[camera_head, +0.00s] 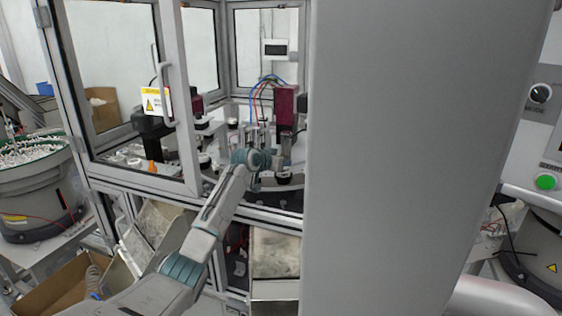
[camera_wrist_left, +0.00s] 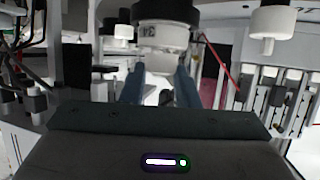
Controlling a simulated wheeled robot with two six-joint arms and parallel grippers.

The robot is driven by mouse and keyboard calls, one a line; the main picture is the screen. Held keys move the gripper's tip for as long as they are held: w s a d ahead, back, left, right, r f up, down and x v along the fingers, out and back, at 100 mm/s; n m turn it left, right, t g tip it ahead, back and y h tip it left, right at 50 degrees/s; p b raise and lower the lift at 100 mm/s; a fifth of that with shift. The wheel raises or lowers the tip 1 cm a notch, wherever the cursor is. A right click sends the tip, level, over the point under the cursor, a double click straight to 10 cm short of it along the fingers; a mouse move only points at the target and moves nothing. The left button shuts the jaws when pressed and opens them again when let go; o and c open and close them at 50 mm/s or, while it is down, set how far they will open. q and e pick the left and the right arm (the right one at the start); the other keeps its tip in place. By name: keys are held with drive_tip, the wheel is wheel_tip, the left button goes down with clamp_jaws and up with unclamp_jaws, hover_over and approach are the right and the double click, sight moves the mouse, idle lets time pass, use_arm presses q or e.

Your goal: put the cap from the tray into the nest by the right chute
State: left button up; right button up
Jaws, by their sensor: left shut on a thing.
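My left gripper (camera_head: 266,160) is inside the cell, its arm coming in from the lower left. In the left wrist view its two fingers (camera_wrist_left: 160,88) are shut on a pale cap (camera_wrist_left: 160,63). The cap lines up with a metal nest (camera_wrist_left: 160,38) marked with a number, with a black disc behind it. They look very close, but I cannot tell whether the cap is fully seated. In the head view the gripper hides the cap; a dark round nest (camera_head: 284,178) shows beside it. The right chute (camera_head: 275,252) is below. My right gripper is out of view.
The tray area (camera_head: 130,158) with white parts is at the left inside the cell. The door frame (camera_head: 177,100) stands left of my arm. Another nest with a white top (camera_wrist_left: 270,45) is close on the right. A wide grey surface (camera_head: 410,150) blocks the right side.

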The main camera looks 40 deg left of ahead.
use_arm(q)
drive_tip(key=shift+f+b, duration=0.35)
drive_tip(key=shift+f, duration=0.25)
drive_tip(key=o, duration=0.7)
drive_tip(key=shift+r, duration=0.15)
drive_tip(key=shift+r+p, duration=0.35)
drive_tip(key=shift+r, duration=0.25)
drive_tip(key=b+v, duration=0.4)
drive_tip(key=v, duration=0.8)
drive_tip(key=shift+b, duration=0.35)
